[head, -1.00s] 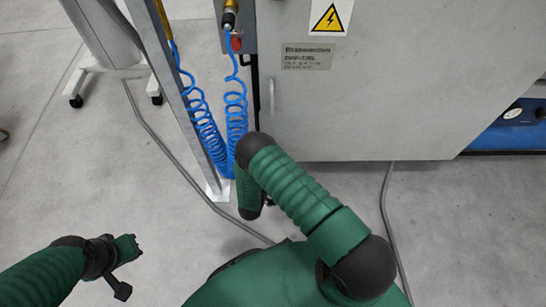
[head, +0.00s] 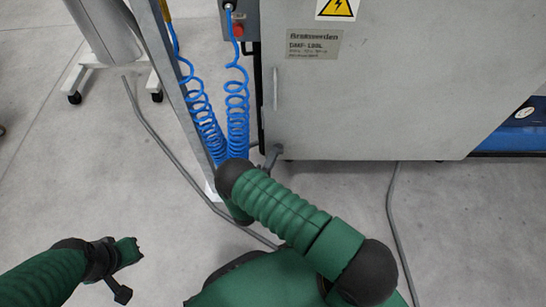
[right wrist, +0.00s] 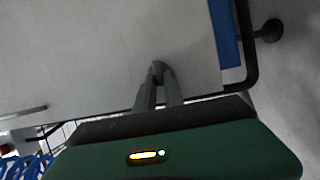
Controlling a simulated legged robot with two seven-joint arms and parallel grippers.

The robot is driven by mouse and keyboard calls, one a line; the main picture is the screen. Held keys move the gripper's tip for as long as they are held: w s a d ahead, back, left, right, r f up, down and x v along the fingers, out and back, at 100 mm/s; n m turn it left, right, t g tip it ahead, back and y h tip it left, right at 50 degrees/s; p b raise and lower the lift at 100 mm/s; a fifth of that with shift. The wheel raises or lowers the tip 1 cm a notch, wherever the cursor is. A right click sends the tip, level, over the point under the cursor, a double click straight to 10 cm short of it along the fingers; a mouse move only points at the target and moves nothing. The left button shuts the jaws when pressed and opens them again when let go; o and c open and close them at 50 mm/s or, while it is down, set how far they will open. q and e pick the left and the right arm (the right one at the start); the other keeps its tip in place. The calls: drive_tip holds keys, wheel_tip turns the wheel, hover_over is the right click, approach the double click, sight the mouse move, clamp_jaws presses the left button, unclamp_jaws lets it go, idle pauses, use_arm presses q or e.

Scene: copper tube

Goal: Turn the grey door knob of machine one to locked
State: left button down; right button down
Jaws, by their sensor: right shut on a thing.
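The machine's large grey door (head: 390,90) fills the upper right of the head view, with a slim vertical handle (head: 275,88) near its left edge. In the head view a grey piece, apparently my right gripper (head: 272,154), shows at the door's lower left corner, partly behind my forearm. In the right wrist view my right gripper (right wrist: 157,72) has its two fingers closed together in front of the door panel (right wrist: 100,50). It is shut on a small grey thing, apparently the door knob, mostly hidden by the fingers. My left gripper (head: 128,251) is low at the left, away from the machine; its jaws are unclear.
Blue coiled hoses (head: 237,110) hang beside a metal post (head: 185,90), just left of the door. A red button (head: 238,29) is above them. Grey cables (head: 150,130) run along the floor. Open floor lies at the left.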

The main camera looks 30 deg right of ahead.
drive_tip(key=shift+w+d+r, duration=0.15)
drive_tip(key=shift+w, duration=0.15)
drive_tip(key=c, duration=1.4)
unclamp_jaws()
drive_tip(key=shift+c, duration=0.2)
drive_tip(key=shift+w, duration=0.1)
drive_tip(key=shift+s+f, duration=0.25)
